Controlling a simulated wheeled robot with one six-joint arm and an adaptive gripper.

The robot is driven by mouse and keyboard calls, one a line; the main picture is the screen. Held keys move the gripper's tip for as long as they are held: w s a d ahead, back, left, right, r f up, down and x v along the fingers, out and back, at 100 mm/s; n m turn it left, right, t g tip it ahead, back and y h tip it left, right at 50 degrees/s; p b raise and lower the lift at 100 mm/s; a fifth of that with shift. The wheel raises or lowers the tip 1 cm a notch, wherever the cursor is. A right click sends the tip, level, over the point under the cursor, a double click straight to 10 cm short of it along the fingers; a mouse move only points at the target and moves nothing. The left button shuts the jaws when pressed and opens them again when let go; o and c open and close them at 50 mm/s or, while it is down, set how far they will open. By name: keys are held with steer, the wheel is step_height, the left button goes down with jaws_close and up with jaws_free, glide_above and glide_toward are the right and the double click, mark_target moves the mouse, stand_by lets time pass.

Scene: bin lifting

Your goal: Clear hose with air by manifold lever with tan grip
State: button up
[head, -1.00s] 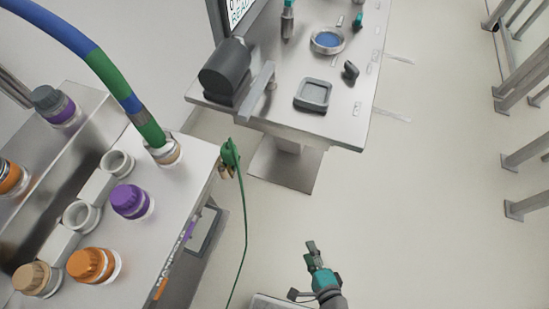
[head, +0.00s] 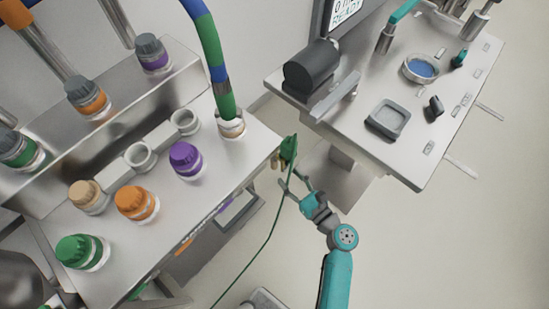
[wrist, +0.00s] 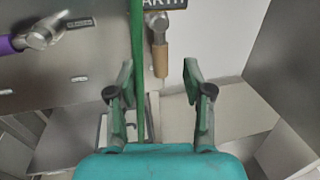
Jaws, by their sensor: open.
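A lever with a tan grip (wrist: 160,60) hangs down from a metal fitting in the upper middle of the wrist view, below a sign whose visible letters read "ARTH". A lever with a purple grip (wrist: 12,44) points left. My gripper (wrist: 158,82) is open and empty; its two fingers stand to either side of the tan grip in the picture, and I see no contact. In the head view my gripper (head: 297,186) is beside the bench's right corner, near a green clamp (head: 288,148). The blue-and-green hose (head: 207,45) ends in a port with a tan ring (head: 230,126).
A green cable (wrist: 137,60) runs vertically between my fingers in the wrist view. The steel bench (head: 130,240) carries several coloured caps. A second table (head: 350,120) holds a dark cylinder (head: 312,68), a grey tray (head: 387,118) and a blue-filled dish (head: 420,68). Open floor lies at the lower right.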

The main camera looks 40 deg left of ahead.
mark_target(276, 162)
steer(key=x, duration=0.9)
steer(key=shift+f, duration=0.1)
jaws_close()
